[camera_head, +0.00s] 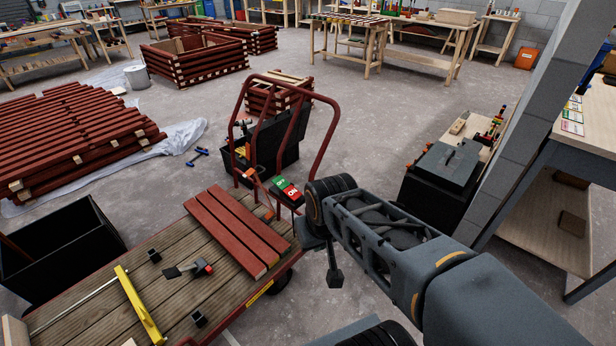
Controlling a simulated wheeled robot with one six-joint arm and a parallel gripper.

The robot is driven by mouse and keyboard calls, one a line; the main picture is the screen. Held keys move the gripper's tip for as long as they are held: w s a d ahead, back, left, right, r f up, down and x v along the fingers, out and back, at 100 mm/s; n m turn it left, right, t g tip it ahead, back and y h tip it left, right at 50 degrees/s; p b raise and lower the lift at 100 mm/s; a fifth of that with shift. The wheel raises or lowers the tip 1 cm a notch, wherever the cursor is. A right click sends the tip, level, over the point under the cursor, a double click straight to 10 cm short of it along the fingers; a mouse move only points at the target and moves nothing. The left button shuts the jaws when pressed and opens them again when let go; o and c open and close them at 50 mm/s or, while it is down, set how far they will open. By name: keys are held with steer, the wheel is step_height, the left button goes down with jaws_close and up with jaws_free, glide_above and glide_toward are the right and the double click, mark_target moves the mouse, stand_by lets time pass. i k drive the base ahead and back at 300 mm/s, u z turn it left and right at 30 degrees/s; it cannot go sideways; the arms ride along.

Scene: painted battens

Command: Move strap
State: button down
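I cannot make out a strap for certain. An orange, narrow band-like piece (259,181) hangs at the red frame by the trolley's far end; it may be a strap, but it is too small to tell. A small black and red-orange item (190,268) lies on the wooden deck of the trolley (185,290); its kind is unclear. My gripper (335,276) hangs pointing down just right of the trolley's far right corner, apart from both items. Only one dark finger shows clearly, and I see nothing held. The wrist hides the other side.
Dark red battens (237,228) lie on the deck, with a yellow bar (140,305) to their left. A red tubular handle (327,130) rises at the far end. A black bin (60,250) stands left. A grey pillar (545,110) and a dark toolbox (443,170) stand right.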

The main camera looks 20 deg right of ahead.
mark_target(250, 171)
steer(key=z, duration=1.05)
steer(key=i, duration=0.85)
steer(key=u, duration=0.9)
steer(key=i, duration=0.5)
steer(key=u, duration=0.65)
